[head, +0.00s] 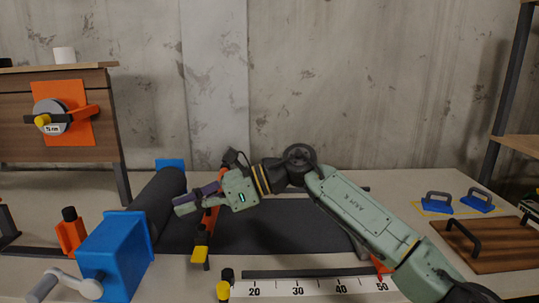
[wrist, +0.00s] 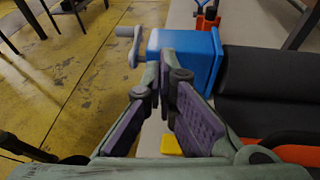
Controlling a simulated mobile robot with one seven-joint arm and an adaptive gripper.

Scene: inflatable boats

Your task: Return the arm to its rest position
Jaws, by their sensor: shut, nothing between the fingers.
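My arm (head: 360,213) is pale green and stretches from the lower right of the head view to the left over the bench. My gripper (head: 183,203) is shut and empty, near a dark roller (head: 158,203) and a blue crank box (head: 113,255). In the wrist view my gripper (wrist: 164,75) has its purple-padded fingers together at the tips, with the blue box just beyond them. The gripper appears above the bench; I cannot tell its exact height.
A dark sheet (head: 275,228) lies under my arm, with a numbered ruler (head: 310,288) in front. Orange and yellow clamp parts (head: 200,254) stand close to my gripper.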

